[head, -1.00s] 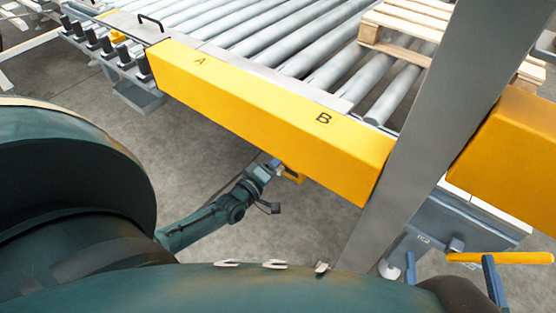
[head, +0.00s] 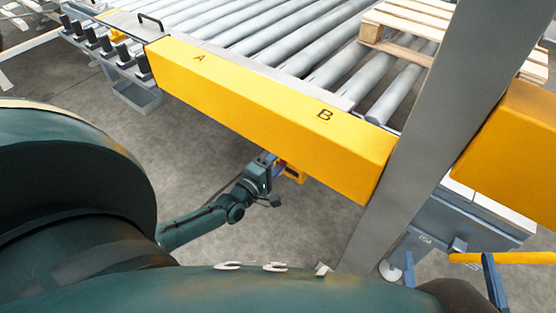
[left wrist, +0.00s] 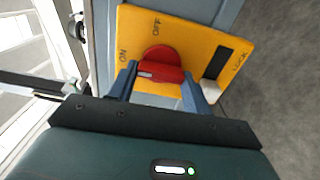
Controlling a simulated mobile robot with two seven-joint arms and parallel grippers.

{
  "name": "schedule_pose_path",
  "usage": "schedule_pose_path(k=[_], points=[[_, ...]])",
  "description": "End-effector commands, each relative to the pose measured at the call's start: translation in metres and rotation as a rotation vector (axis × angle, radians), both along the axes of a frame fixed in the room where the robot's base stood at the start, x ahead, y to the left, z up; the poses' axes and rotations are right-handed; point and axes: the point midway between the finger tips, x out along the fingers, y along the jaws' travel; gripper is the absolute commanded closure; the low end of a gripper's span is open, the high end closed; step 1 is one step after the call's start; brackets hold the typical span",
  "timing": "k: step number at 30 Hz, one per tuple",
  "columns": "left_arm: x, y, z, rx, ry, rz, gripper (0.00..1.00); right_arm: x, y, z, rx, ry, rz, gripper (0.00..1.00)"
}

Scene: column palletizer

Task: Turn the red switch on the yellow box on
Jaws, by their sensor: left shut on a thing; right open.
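The small yellow box (head: 292,173) hangs under the long yellow beam in the head view, with a bit of red beside the gripper. In the left wrist view, the yellow box (left wrist: 190,38) fills the upper middle and carries ON, OFF and LOCK labels. Its round red switch (left wrist: 160,57) has a raised bar with a pale mark towards the left, the side of the ON label. My left gripper (left wrist: 162,88) has its blue fingers on either side of the switch bar, shut on it. It also shows in the head view (head: 268,163). I cannot make out my right gripper.
The long yellow beam (head: 265,115), lettered A and B, runs above the box along the roller conveyor (head: 270,45). A grey post (head: 420,130) stands right of it. A wooden pallet (head: 405,25) sits on the rollers. The floor (head: 290,225) below the beam is clear.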

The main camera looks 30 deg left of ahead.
Motion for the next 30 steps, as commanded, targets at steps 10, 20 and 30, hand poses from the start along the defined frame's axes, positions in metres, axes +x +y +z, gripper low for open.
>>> schedule_pose_path(k=[10, 20, 30], points=[[0.0, 0.0, 0.0, -0.005, 0.001, 0.0, 0.42, 0.001, 0.0, 0.002, 0.005, -0.002, -0.005, 0.1], [0.0, 0.0, 0.0, -0.003, 0.0, 0.0, 0.29, 0.001, 0.0, 0.003, 0.009, -0.004, -0.009, 0.1], [-0.036, 0.003, 0.001, -0.001, 0.006, 0.0, 0.29, 0.003, -0.003, 0.009, -0.009, 0.021, -0.018, 0.1]])
